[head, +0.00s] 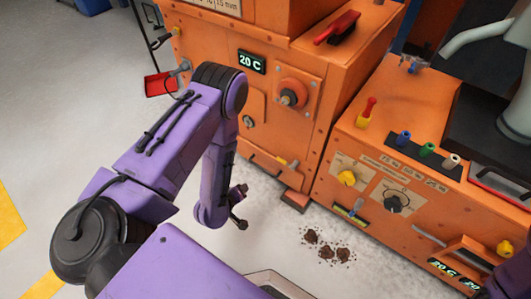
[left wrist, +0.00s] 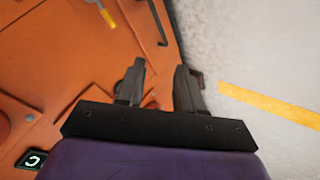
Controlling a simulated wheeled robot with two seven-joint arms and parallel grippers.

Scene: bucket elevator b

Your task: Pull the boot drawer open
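The orange elevator housing (head: 262,135) stands beyond my left arm. My right gripper is out of view.
Dark clumps of spilled material (head: 325,248) lie on the floor right of my left gripper. An orange control cabinet (head: 400,175) with knobs stands at the right. A red dustpan (head: 160,84) is left of the housing. Grey floor at the left is open.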

